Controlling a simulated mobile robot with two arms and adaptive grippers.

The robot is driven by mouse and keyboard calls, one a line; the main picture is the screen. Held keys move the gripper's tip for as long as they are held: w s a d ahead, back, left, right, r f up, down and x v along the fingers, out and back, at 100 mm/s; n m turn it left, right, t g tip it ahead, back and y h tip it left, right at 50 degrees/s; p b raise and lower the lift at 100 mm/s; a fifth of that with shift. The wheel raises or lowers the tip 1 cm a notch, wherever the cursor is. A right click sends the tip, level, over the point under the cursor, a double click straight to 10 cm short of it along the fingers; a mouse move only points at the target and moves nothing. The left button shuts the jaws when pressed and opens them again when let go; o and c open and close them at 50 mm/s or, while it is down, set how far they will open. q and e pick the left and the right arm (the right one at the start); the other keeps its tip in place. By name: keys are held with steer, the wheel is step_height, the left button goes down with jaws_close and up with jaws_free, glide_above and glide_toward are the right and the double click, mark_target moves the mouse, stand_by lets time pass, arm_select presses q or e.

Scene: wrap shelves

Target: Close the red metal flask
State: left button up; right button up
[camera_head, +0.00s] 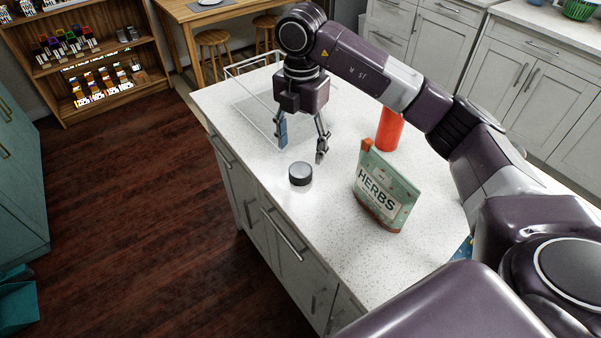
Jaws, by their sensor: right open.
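A red flask (389,132) stands upright on the white speckled island counter, behind the herbs bag. Its top is hidden behind my right arm, so I cannot see whether it is open. A small round lid (300,174), dark on top with a lighter metallic side, lies on the counter to the left of the flask. My right gripper (301,152) is open and empty, fingers pointing down. It is just above and behind the lid in the picture, apart from it. My left gripper is not in view.
A green herbs bag (387,190) stands on the counter right of the lid. A clear box with pale edges (240,88) sits at the counter's far left corner. The counter front (300,215) is bare. Shelves (100,62) stand at the back left.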

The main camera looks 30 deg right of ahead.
mark_target(300, 170)
step_height(300, 170, down, 2)
steer(key=shift+f+p, duration=0.2)
steer(key=shift+p, duration=0.1)
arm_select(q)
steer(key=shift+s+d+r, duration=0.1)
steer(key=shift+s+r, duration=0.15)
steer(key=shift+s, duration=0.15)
arm_select(e)
steer(key=shift+f, duration=0.1)
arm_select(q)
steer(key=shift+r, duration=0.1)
arm_select(e)
steer(key=shift+f, duration=0.1)
steer(key=shift+f+p, duration=0.35)
steer(key=shift+p, duration=0.05)
steer(key=f, duration=0.2)
steer(key=f+p, duration=0.1)
steer(key=shift+w+f, duration=0.2)
steer(key=shift+f, duration=0.5)
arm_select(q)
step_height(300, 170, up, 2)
